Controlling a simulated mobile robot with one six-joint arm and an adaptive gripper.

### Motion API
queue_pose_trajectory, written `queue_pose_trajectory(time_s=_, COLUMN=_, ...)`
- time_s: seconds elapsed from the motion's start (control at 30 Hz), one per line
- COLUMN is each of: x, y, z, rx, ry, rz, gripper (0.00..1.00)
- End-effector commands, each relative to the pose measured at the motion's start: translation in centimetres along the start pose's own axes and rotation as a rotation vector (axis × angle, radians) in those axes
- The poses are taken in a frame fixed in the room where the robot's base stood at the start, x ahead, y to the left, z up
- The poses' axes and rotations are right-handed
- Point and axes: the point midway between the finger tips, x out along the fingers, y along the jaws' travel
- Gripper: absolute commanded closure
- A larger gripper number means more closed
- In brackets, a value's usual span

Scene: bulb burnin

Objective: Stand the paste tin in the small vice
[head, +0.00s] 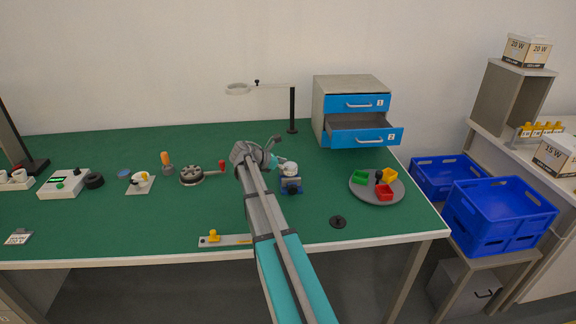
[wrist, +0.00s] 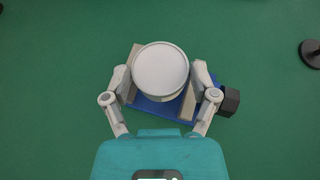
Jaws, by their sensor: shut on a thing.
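The paste tin (wrist: 160,70) is a round, pale grey-white tin seen from above in the wrist view. My gripper (wrist: 160,84) is shut on it, with one finger on each side. The small vice (wrist: 150,106) is blue with pale jaws and a dark knob at its right, and it lies directly beneath the tin. The tin appears upright over the gap between the jaws; how deep it sits is hidden. In the head view the tin (head: 289,168) shows at the top of the blue vice (head: 291,187), just right of my arm's end.
A grey round tray (head: 361,195) with coloured bins stands right of the vice. A black disc (head: 338,221) lies in front. A drawer cabinet (head: 350,100) with drawer 2 open and a magnifier stand (head: 292,112) are behind. A rotary fixture (head: 192,175) is left.

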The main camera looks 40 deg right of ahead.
Motion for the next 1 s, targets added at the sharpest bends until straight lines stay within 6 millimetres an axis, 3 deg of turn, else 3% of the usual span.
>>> queue_pose_trajectory(time_s=1.0, x=0.7, y=0.0, z=-1.4, rx=0.000, ry=-0.001, rz=0.001, gripper=0.83)
